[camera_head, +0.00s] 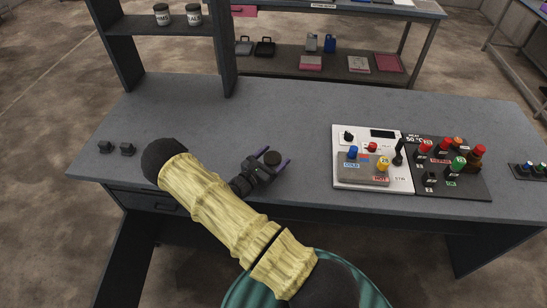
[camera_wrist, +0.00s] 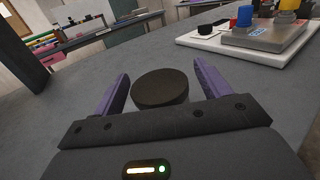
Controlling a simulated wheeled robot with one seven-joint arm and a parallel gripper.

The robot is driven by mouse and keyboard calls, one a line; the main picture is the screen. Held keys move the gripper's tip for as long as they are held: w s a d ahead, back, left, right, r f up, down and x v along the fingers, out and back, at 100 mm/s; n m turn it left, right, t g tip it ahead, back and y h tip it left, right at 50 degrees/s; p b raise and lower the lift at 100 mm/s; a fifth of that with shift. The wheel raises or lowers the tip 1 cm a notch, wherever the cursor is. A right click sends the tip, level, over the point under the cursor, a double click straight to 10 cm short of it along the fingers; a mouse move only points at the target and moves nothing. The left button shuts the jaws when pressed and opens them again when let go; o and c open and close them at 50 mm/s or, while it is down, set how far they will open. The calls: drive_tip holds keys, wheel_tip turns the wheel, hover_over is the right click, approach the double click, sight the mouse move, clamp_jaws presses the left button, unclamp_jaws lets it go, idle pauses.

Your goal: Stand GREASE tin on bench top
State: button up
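A small round dark thing (camera_head: 272,157), like a tin's black lid seen from above, is between the fingers of my gripper (camera_head: 273,160) over the front part of the bench top (camera_head: 290,115). No label shows on it, so I cannot tell if it is the GREASE tin. In the wrist view the dark round top (camera_wrist: 160,88) sits between the two purple fingers of my gripper (camera_wrist: 163,88), with narrow gaps at its sides. The fingers are apart. The thing's lower part is hidden, and whether it touches the bench is unclear.
Two black-lidded tins with white labels (camera_head: 162,15) (camera_head: 194,14) stand on a shelf at upper left. A control panel (camera_head: 370,180) with coloured knobs fills the bench's right side. Small black switches (camera_head: 127,149) are at the left edge. The bench's back middle is clear.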

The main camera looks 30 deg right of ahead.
drive_tip(key=shift+r, duration=0.15)
drive_tip(key=shift+a, duration=0.3)
drive_tip(key=b+v, duration=0.3)
drive_tip(key=v, duration=0.8)
drive_tip(key=shift+s+a, duration=0.1)
drive_tip(key=shift+a, duration=0.05)
